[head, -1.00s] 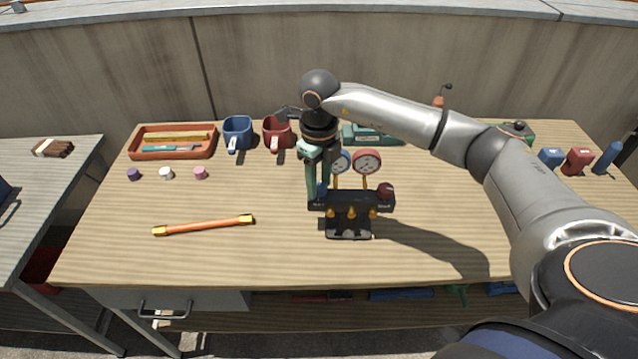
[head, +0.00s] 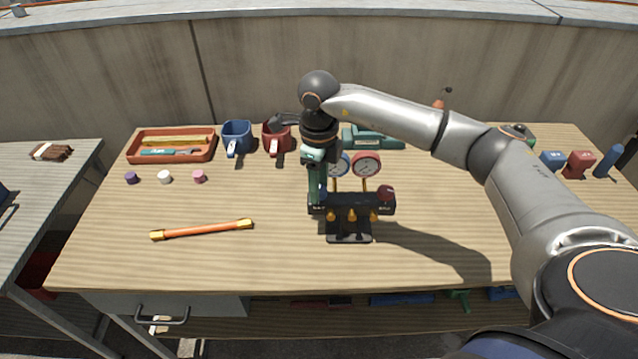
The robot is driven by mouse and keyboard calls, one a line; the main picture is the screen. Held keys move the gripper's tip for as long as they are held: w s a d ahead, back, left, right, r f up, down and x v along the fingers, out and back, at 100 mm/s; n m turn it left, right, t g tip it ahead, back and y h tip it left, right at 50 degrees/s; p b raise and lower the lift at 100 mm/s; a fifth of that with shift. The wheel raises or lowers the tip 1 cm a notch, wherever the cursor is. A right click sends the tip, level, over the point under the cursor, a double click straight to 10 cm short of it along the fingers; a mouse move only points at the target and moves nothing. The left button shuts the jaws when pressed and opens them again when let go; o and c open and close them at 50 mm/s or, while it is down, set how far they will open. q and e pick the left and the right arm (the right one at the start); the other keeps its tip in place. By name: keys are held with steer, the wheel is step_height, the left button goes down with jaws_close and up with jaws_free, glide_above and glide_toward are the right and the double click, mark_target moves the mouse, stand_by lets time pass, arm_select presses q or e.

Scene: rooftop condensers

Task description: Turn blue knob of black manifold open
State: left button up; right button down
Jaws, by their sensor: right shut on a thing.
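The black manifold (head: 350,202) stands upright on the wooden workbench, with yellow fittings along its front. A blue-rimmed gauge and a red-rimmed gauge (head: 366,164) rise behind it; my gripper partly covers the blue one. A dark red knob (head: 386,193) is on its right end. The blue knob (head: 322,193) at its left end is mostly hidden by my right gripper (head: 318,192). That gripper points down and is shut on the blue knob. My left gripper is not in view.
An orange bar with yellow ends (head: 202,229) lies to the left. A tool tray (head: 172,158), blue mug (head: 237,138) and red mug (head: 276,138) stand at the back. Small caps (head: 165,176) sit in front of the tray. The bench front is clear.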

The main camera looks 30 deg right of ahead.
steer(key=shift+c, duration=2.2)
jaws_free()
step_height(320, 180, up, 13)
steer(key=shift+f, duration=0.15)
